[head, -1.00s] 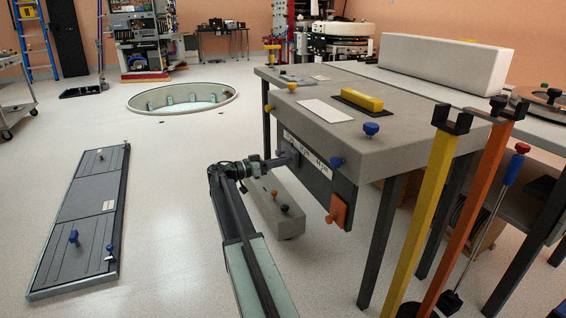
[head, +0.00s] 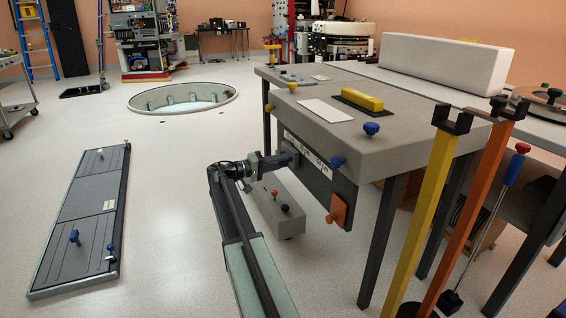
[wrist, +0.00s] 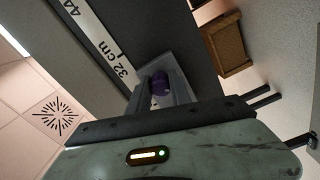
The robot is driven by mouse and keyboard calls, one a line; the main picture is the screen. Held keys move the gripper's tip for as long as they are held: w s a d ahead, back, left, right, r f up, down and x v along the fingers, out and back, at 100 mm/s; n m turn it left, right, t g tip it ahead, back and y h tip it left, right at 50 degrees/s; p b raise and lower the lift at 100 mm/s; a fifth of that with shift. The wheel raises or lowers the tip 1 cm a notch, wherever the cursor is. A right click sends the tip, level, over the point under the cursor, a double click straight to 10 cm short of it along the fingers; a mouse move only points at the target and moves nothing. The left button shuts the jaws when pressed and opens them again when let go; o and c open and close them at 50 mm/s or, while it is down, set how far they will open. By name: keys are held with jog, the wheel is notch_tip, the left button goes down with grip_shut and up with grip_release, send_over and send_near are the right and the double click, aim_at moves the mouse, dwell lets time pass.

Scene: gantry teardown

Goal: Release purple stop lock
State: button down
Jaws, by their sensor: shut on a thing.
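In the head view my gripper (head: 287,159) reaches the dark panel (head: 318,182) on the side of the grey bench block. The purple knob cannot be made out there, hidden by the gripper.
A low grey box (head: 275,208) with orange and black knobs is below my gripper. Yellow (head: 425,210) and orange (head: 475,210) posts stand at right.

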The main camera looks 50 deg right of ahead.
jog(key=n, duration=0.6)
jog(key=shift+w+a, duration=0.1)
jog(key=shift+a, duration=0.05)
jog(key=shift+n, duration=0.4)
jog(key=c, duration=1.2)
grip_release()
jog(key=v, duration=0.7)
jog(key=shift+w+a, duration=0.1)
jog(key=shift+a, duration=0.25)
